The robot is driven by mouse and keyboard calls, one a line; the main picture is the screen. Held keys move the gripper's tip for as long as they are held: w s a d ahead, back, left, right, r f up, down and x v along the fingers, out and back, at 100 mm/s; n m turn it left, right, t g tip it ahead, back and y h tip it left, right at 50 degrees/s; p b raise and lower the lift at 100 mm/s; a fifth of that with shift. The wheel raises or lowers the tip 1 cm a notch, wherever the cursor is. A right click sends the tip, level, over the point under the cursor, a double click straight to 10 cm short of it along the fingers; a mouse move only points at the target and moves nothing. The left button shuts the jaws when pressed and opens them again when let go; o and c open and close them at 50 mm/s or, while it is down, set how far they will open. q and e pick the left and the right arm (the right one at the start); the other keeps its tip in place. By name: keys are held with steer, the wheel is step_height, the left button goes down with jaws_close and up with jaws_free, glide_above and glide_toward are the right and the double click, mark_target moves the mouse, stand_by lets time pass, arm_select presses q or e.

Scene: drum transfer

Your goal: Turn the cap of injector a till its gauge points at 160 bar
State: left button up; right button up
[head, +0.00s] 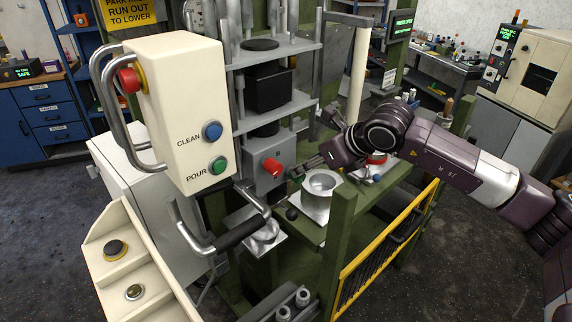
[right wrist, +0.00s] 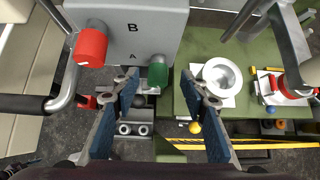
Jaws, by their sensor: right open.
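A grey box (right wrist: 125,35) carries a red cap (right wrist: 92,48) and a green cap (right wrist: 158,74). The letters B and A are printed on its face, with A nearer the green cap. In the head view the box (head: 262,185) shows the red cap (head: 272,167) clearly; the green cap is hard to make out near my gripper. My right gripper (right wrist: 159,82) is open, with the green cap between its fingertips in the picture; I cannot tell whether they touch it. It is right of the box in the head view (head: 306,165). No readable gauge shows. My left gripper is out of view.
A silver round pot (head: 320,190) stands on the green bench right of the box. A handle with a black grip (head: 242,232) juts out in front. A cream control panel (head: 185,110) stands at left, and a yellow guard rail (head: 390,240) runs along the front right.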

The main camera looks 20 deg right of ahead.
steer(key=p+x, duration=0.3)
steer(key=x, duration=0.3)
steer(key=shift+s+a+f, duration=0.1)
steer(key=shift+s+f, duration=0.05)
steer(key=shift+s, duration=0.35)
steer(key=shift+d, duration=0.25)
steer(key=shift+c, duration=0.7)
steer(key=shift+w+a, duration=0.1)
steer(key=shift+a, duration=0.05)
jaws_close()
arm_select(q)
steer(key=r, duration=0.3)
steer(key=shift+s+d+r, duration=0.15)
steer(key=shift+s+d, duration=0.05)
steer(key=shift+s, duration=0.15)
